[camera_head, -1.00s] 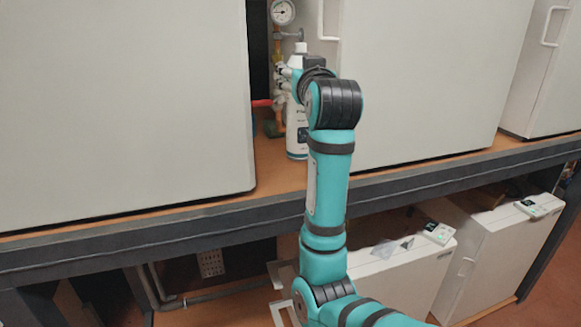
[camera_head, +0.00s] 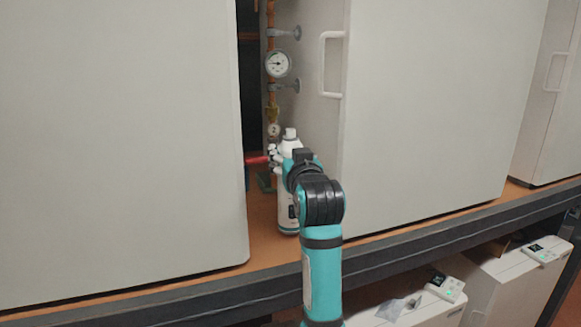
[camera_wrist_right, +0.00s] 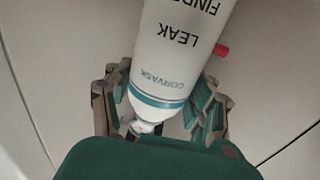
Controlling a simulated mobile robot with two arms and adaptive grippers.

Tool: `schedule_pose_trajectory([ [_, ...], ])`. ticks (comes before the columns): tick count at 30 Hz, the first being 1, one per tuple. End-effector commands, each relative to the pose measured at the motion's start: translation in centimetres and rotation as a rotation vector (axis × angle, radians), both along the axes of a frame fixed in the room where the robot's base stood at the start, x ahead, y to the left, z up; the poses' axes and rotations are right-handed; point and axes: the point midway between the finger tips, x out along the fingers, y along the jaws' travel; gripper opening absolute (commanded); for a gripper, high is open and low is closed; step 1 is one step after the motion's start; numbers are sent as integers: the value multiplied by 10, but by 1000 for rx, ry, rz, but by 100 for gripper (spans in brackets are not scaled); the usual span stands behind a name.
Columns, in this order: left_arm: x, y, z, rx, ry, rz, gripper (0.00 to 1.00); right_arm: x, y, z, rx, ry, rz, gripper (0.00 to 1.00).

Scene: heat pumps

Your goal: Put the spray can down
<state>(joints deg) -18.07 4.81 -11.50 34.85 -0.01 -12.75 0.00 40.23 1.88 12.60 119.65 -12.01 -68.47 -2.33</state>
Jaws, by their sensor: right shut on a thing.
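The spray can (camera_head: 288,214) is white with a teal band and a white cap. It is upright on or just above the wooden shelf, in the gap between two large white cabinets. I cannot tell whether its base touches the shelf. My right gripper (camera_head: 284,157) is shut around the can's upper part, just below the cap, and my arm hides part of the can's right side. In the right wrist view the can (camera_wrist_right: 180,55) shows its "LEAK" lettering upside down, between the fingers of my right gripper (camera_wrist_right: 155,108). My left gripper is not in view.
The left cabinet (camera_head: 120,140) and the right cabinet (camera_head: 430,110) with a handle (camera_head: 330,65) flank the narrow gap. Behind the can are a copper pipe with a pressure gauge (camera_head: 278,64) and a red lever (camera_head: 257,161). Bare shelf (camera_head: 262,218) shows left of the can.

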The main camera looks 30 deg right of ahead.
Motion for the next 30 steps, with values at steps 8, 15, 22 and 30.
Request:
schedule_pose_trajectory([
  [8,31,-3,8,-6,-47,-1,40,-1,0,-24,0,-4,1,0],
  [15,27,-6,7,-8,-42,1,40,0,0,-26,0,-3,0,0],
  [22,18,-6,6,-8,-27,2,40,0,0,-28,1,0,0,80],
  [30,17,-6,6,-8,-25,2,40,0,0,-27,1,0,0,81],
])
